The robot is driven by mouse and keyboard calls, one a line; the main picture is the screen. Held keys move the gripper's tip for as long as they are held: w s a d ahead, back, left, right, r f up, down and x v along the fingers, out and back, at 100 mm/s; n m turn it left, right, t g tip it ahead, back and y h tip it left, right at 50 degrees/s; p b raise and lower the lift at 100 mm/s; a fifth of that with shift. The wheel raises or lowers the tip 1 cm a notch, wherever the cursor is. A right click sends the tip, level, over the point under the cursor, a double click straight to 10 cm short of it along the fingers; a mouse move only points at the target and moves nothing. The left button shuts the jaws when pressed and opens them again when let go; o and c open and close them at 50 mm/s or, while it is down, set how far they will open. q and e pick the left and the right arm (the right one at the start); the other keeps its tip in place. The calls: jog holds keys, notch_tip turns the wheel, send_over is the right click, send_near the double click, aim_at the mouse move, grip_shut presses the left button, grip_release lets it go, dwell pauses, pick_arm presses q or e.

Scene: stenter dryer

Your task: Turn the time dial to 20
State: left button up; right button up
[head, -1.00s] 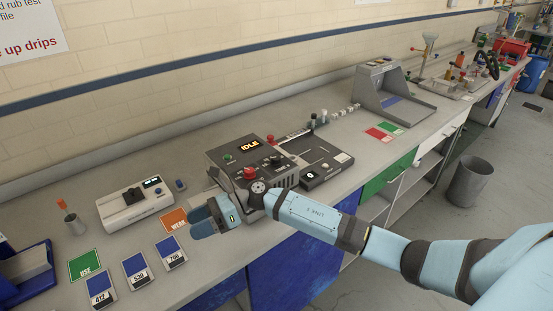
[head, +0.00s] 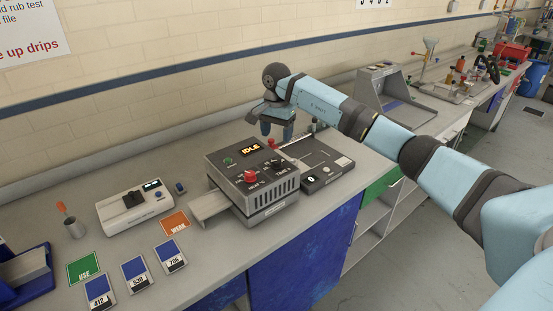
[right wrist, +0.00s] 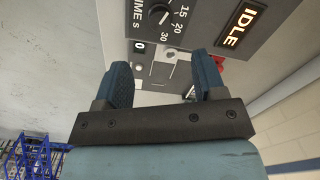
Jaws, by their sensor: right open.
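The dark grey dryer unit (head: 252,190) stands on the bench with its lit IDLE display (head: 250,148). Its black time dial (head: 276,161) is on the right of the sloped top panel. In the right wrist view the time dial (right wrist: 160,14) shows at the top edge, partly cut off, beside the marks 15, 20 and 30; I cannot tell its exact setting. My right gripper (head: 277,131) is open and empty above the unit's back right corner, apart from the dial. Its two fingers (right wrist: 163,78) show in the right wrist view. My left gripper is not in view.
A flat black device (head: 325,165) stands directly right of the dryer. A white box (head: 135,208), an orange card (head: 175,222) and several sample cards lie to the left. The wall (head: 190,60) runs behind the bench.

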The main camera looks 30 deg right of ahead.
aim_at(277, 160)
notch_tip(277, 160, down, 10)
jog(key=shift+f+p, duration=0.1)
jog(key=shift+p, duration=0.75)
jog(key=c, duration=0.9)
